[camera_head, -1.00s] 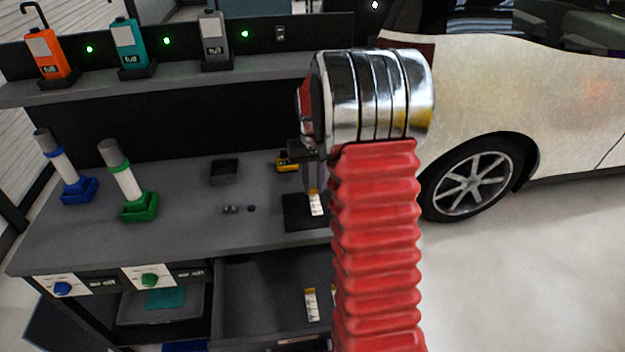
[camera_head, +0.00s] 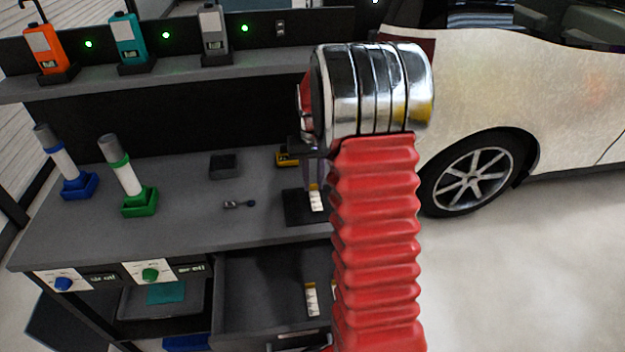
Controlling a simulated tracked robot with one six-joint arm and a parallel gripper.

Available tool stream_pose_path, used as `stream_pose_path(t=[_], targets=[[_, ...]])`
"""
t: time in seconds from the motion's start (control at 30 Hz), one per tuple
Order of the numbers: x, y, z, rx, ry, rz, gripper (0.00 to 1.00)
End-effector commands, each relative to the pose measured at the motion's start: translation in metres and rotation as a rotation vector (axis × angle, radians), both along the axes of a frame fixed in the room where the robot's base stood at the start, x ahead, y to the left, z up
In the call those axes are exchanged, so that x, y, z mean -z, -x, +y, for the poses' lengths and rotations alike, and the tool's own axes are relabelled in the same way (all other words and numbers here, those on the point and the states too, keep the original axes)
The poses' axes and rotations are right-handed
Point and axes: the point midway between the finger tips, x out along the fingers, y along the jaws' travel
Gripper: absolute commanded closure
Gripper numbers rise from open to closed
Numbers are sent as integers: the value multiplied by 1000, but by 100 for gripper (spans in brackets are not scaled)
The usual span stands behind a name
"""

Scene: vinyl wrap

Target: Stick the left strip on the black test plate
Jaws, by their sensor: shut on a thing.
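The black test plate (camera_head: 296,208) lies on the grey workbench, right of centre, partly hidden behind my red arm. A pale strip with a yellow-brown end (camera_head: 316,200) is upright in the picture at the plate. My gripper (camera_head: 313,180) points down above the plate and is shut on the strip's upper end. I cannot tell whether the strip touches the plate. Another pale strip (camera_head: 311,300) lies in the open drawer below, and the edge of one more (camera_head: 334,291) shows beside my arm.
The open drawer (camera_head: 255,290) juts out below the bench top. A small black tray (camera_head: 224,166), a yellow tool (camera_head: 286,158) and a small dark item (camera_head: 238,204) lie on the bench. Blue-based (camera_head: 78,187) and green-based (camera_head: 139,202) bottles stand left. A car (camera_head: 520,100) is at right.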

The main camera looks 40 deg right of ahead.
Motion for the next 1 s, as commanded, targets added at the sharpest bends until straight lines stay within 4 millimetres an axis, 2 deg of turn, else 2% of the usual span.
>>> stream_pose_path(t=[1.0], targets=[[11,0,1,-1,0,1,100]])
